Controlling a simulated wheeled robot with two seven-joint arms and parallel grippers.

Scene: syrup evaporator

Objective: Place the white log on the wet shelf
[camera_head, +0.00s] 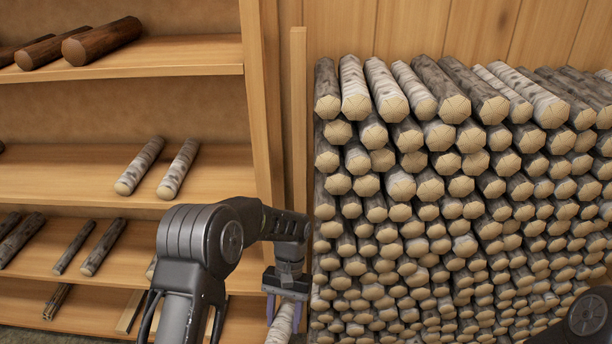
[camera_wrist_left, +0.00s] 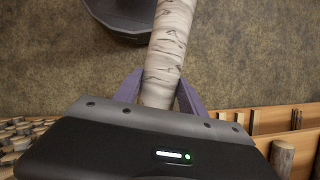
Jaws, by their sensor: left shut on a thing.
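A white birch log with dark flecks (camera_head: 282,329) is held in my left gripper (camera_head: 285,297). In the left wrist view the log (camera_wrist_left: 171,42) runs up between the purple fingers of the gripper (camera_wrist_left: 159,92), which are shut on it. It hangs low in front of the lower right part of a wooden shelf unit, and its lower end is cut off by the head view's edge. The unit has several shelves, including a middle shelf (camera_head: 60,180) with two white logs (camera_head: 160,166). No label shows which shelf is the wet one. My right gripper is out of view.
A large log stack (camera_head: 420,190) fills the right side. A wooden post (camera_head: 299,120) stands between it and the shelves. Dark brown logs (camera_head: 103,41) lie on the top shelf (camera_head: 190,55); grey logs (camera_head: 102,247) lie lower. The middle shelf's left part is largely clear.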

